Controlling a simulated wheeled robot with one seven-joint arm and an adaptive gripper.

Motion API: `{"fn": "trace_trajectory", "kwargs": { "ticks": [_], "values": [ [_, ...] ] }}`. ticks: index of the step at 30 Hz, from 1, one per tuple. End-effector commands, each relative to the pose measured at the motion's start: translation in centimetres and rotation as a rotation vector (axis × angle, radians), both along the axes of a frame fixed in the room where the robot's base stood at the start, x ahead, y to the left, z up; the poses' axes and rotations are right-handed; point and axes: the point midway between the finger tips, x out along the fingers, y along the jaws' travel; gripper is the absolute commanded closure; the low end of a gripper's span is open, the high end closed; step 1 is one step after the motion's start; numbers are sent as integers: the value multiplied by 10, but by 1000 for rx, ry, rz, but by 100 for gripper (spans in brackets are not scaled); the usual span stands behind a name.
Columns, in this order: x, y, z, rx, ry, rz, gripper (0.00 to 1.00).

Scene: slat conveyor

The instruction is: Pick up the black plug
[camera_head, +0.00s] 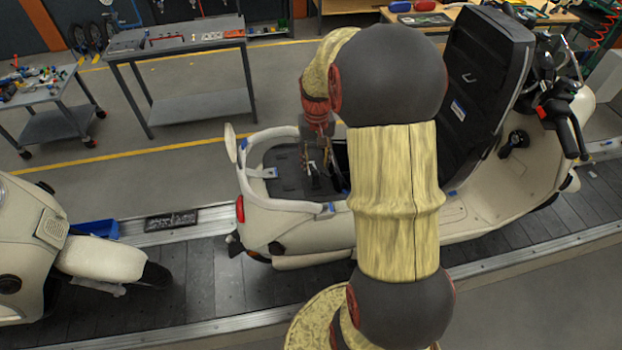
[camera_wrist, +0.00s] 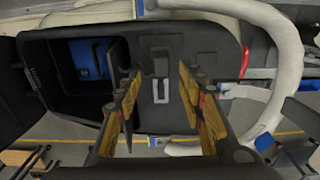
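My gripper (camera_head: 318,160) is over the black deck at the rear of the cream scooter (camera_head: 300,233), beside the open seat compartment. In the wrist view my gripper (camera_wrist: 160,84) is open, with yellow-padded fingers wide apart and nothing between the pads. Between and beyond the fingers is a dark raised block (camera_wrist: 159,62) on the black deck (camera_wrist: 205,42), above a light U-shaped bracket (camera_wrist: 161,91). I cannot tell whether this dark block is the black plug, since it is black on black. My arm and gripper hide part of the deck in the head view.
A white grab rail (camera_wrist: 290,45) curves around the deck. The compartment beside it holds a blue item (camera_wrist: 88,58). The raised black seat (camera_head: 487,70) stands to the right of my arm. Another scooter (camera_head: 95,258) is at left on the slat conveyor (camera_head: 215,280).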

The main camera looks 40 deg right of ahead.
Motion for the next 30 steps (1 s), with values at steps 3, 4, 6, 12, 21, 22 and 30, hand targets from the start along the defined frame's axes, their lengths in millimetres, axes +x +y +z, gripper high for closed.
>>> {"fn": "trace_trajectory", "kwargs": {
  "ticks": [3, 4, 6, 12, 21, 22, 30],
  "values": [
    [2, 3, -16, 3, 4, 1, 61],
    [2, 3, -20, 2, 3, 0, 61],
    [3, 3, -30, 1, 2, -1, 61],
    [3, 3, -45, 0, 0, 0, 61],
    [3, 3, -45, 0, 0, 0, 66],
    [3, 3, -45, 0, 0, 0, 68],
    [3, 3, -45, 0, 0, 0, 83]
  ]
}}
